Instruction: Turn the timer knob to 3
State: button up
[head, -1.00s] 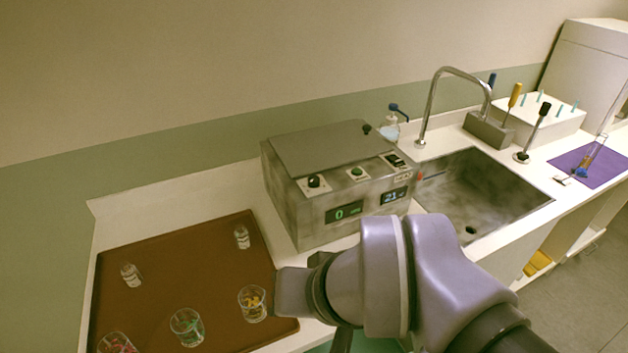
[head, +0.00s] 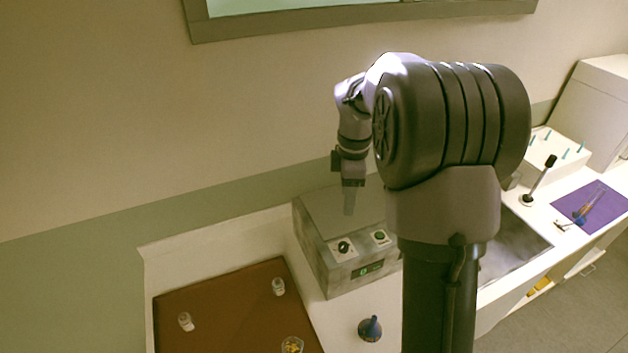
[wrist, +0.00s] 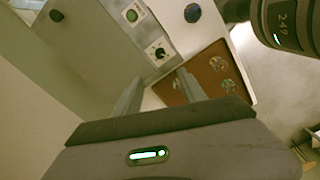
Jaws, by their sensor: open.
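The grey metal box (head: 345,215) stands on the counter. Its timer knob (head: 344,247) is a small black dial on a white plate, left of a green button (head: 380,236) and above a green display (head: 367,270). In the wrist view the knob (wrist: 160,53) shows just beyond the fingertips, with its pointer too small to read. My gripper (head: 349,208) points down over the box, behind and above the knob, apart from it. In the wrist view my gripper (wrist: 158,78) is open and empty. My arm hides the right part of the box.
A brown tray (head: 235,305) with small glass jars lies left of the box. A blue funnel-like object (head: 370,328) stands on the counter in front. The sink (head: 515,245) is to the right, partly behind my arm, with a purple mat (head: 600,205) beyond.

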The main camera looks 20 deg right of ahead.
aim_at(344, 245)
notch_tip(344, 245, down, 18)
jog(key=b, duration=0.3)
jog(key=shift+d, duration=0.1)
jog(key=shift+c, duration=0.4)
grip_shut()
